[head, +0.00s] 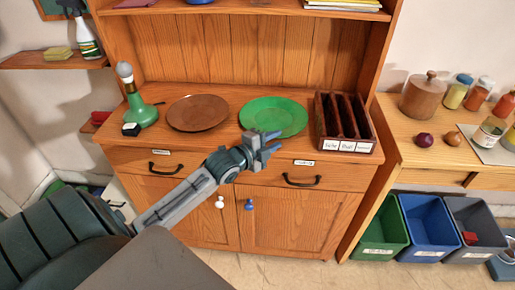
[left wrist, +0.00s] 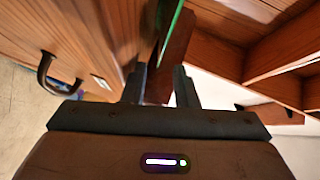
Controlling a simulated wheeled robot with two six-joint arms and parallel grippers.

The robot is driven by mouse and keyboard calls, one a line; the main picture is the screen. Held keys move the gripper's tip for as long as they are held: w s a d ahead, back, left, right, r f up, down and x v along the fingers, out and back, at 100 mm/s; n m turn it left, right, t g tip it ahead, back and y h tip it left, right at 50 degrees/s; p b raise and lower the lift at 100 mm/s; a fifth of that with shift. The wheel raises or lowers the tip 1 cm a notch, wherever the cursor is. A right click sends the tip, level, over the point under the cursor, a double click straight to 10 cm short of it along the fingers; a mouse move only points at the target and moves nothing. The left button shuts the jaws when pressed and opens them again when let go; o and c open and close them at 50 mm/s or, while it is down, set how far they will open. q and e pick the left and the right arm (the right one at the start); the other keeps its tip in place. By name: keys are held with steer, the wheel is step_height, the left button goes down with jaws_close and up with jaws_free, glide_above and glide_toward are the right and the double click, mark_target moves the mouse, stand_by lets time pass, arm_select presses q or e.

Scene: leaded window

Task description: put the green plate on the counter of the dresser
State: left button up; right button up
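The green plate (head: 280,113) lies flat on the wooden counter of the dresser (head: 235,92), between a brown plate and a divided box. My left gripper (head: 273,143) is at the counter's front edge, close to the green plate's near rim, and covers a little of it. Its fingers (left wrist: 160,85) stand apart in the left wrist view, where the plate shows edge-on as a thin green strip (left wrist: 171,32) ahead of the gap. I cannot tell whether a finger touches the rim. The right gripper is out of view.
On the counter are a green bottle-like item (head: 140,108), the brown plate (head: 198,113) and the dark divided box (head: 345,122). Drawers with handles (head: 303,181) lie below. A side table (head: 440,130) with jars and colored bins (head: 428,225) are at right.

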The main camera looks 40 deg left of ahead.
arm_select(q)
steer(key=p+v, duration=0.1)
steer(key=v, duration=0.7)
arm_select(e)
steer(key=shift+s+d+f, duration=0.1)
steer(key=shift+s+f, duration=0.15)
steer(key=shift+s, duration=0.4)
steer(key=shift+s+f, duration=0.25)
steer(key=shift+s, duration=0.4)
arm_select(q)
steer(key=shift+w+r, duration=0.1)
steer(key=s+d+f+n+g+y, duration=0.1)
steer(key=s+d+f+n+g, duration=0.3)
steer(key=s, duration=0.4)
steer(key=s+d+f+n+g+y, duration=0.1)
steer(key=s+d+f+n+g, duration=0.1)
steer(key=s+f+n+g, duration=0.4)
steer(key=s+d+f+n+g+y, duration=0.1)
steer(key=s+d+f+n+g, duration=0.15)
steer(key=s+f+n, duration=0.55)
step_height(320, 180, down, 23)
steer(key=a+m, duration=0.2)
steer(key=s+f+g, duration=0.1)
steer(key=s+f, duration=0.6)
steer(key=f, duration=0.3)
steer(key=s+a+f+g, duration=0.1)
steer(key=s+f, duration=0.6)
steer(key=f, duration=0.4)
steer(key=shift+s+a+n, duration=0.3)
steer(key=shift+s, duration=0.05)
